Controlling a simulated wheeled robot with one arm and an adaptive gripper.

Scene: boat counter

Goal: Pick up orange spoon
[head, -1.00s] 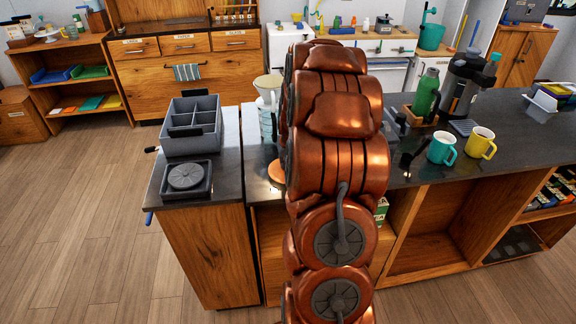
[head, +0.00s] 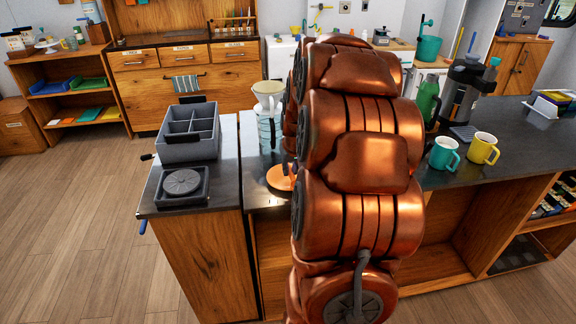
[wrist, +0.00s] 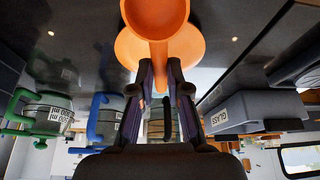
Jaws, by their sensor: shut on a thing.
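The orange spoon (wrist: 157,18) shows at the top of the wrist view, its round bowl cut by the upper edge. Its handle runs down between the fingers of my gripper (wrist: 161,85), which is shut on it. A flat orange disc (wrist: 125,47) lies behind the spoon on the dark counter; the gap between them is unclear. In the head view the orange disc (head: 278,178) shows on the counter just left of my copper arm. The arm hides most of my gripper and the spoon there.
A grey divided bin (head: 188,146) and a square grey scale-like block (head: 182,186) stand on the left counter. A glass carafe with a cone (head: 268,112) stands behind the disc. Teal (head: 443,154) and yellow (head: 483,148) mugs stand right. Handled jars (wrist: 48,115) show in the wrist view.

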